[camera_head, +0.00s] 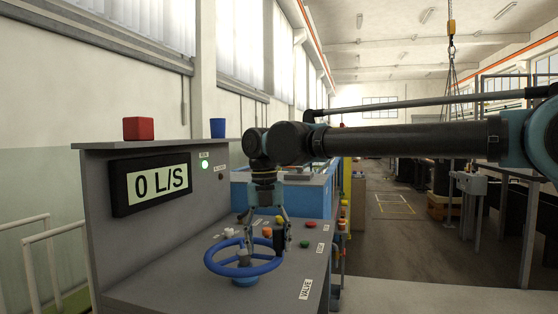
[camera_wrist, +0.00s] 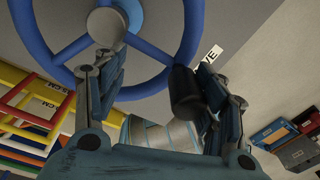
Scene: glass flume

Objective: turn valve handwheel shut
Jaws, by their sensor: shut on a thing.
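The blue valve handwheel (camera_head: 222,271) lies nearly flat on its stem on the grey console's sloping top. My gripper (camera_head: 266,240) reaches down from above to the wheel's right side in the head view. In the wrist view, the wheel (camera_wrist: 32,48) fills the upper left, with its hub and spokes showing. The fingers hide part of the rim. The display (camera_head: 150,190) reads 0 L/S.
The grey console (camera_head: 150,285) carries small coloured knobs near my gripper and a lit green lamp (camera_head: 205,164). Open floor (camera_head: 400,240) lies to the right.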

